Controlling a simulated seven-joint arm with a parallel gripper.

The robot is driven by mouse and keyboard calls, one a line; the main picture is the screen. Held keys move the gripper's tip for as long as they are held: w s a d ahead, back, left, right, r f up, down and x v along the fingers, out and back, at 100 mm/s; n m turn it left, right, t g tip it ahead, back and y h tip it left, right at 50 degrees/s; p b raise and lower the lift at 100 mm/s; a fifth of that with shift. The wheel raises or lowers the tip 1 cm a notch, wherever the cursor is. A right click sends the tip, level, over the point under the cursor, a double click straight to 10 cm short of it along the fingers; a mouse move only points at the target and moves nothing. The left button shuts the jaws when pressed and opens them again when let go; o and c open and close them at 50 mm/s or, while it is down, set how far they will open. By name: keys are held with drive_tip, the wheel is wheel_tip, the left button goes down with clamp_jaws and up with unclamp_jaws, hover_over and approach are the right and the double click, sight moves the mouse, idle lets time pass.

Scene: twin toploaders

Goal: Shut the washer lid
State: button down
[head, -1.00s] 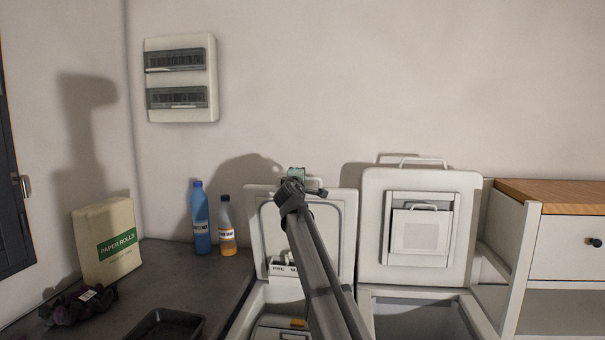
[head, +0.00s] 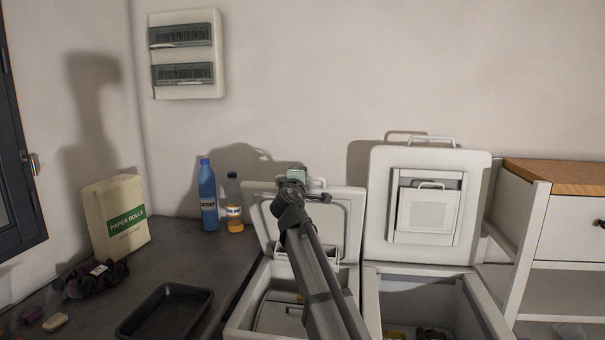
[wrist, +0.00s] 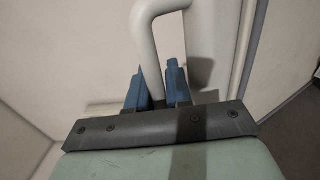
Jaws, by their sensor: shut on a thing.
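Two white top-loading machines stand side by side with raised lids. The left machine's lid (head: 352,205) leans forward over its open tub (head: 245,315). In the wrist view its white bar handle (wrist: 146,45) runs between my blue fingers. My gripper (wrist: 160,90) is shut on that handle; in the head view my gripper (head: 312,184) is at the lid's top edge. My arm hides part of the lid and tub. The right machine's lid (head: 380,190) stands upright and carries a framed white panel and a top handle. I cannot read which machine is the washer.
The right tub (head: 470,300) is open, with small coloured items inside. A cabinet (head: 565,225) stands at right.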

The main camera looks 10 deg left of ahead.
drive_tip(key=shift+s+a+r, duration=0.15)
drive_tip(key=shift+s+r, duration=0.05)
drive_tip(key=shift+r, duration=0.1)
drive_tip(key=c, duration=1.4)
unclamp_jaws()
drive_tip(key=shift+s+r, duration=0.1)
drive_tip(key=shift+f, duration=0.2)
